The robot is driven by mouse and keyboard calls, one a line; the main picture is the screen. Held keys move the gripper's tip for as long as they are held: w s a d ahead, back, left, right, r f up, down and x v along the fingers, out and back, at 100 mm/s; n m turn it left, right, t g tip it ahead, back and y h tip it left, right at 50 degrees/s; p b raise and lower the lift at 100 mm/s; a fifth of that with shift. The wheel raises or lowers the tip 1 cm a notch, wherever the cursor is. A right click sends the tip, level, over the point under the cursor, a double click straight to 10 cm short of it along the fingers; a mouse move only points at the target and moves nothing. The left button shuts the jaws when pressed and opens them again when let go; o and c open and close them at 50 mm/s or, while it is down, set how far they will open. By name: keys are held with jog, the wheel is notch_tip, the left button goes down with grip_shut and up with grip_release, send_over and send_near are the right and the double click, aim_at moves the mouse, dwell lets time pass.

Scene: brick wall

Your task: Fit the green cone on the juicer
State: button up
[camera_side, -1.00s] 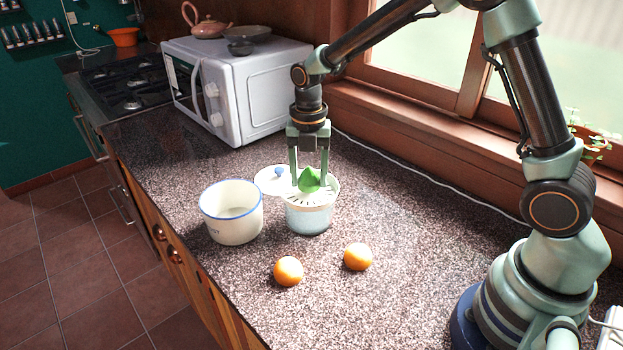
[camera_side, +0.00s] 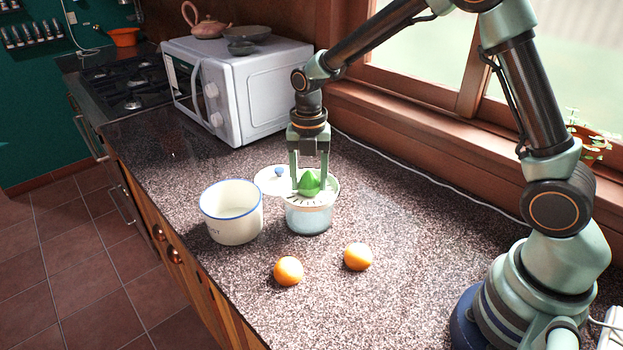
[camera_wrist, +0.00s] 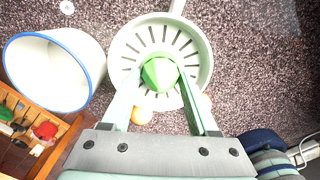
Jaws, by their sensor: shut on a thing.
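The green cone (camera_side: 309,182) stands upright, point up, over the middle of the slotted white top of the juicer (camera_side: 310,219). My gripper (camera_side: 309,188) points straight down, shut on the cone with one finger on each side. In the wrist view the cone (camera_wrist: 160,75) lies between the fingertips, near the centre of the ring of slots on the juicer (camera_wrist: 203,62). The cone's lower edge is partly hidden, so I cannot tell whether it is fully seated.
A white blue-rimmed pot (camera_side: 232,222) stands close left of the juicer, with a lid (camera_side: 270,184) behind. Two oranges (camera_side: 288,271) (camera_side: 357,257) lie in front. A microwave (camera_side: 236,88) stands at the back. The right counter is clear.

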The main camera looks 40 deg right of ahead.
jog(key=shift+f, duration=0.4)
dwell(0.7)
jog(key=o, duration=1.5)
jog(key=shift+r, duration=0.15)
jog(key=shift+r, duration=3.4)
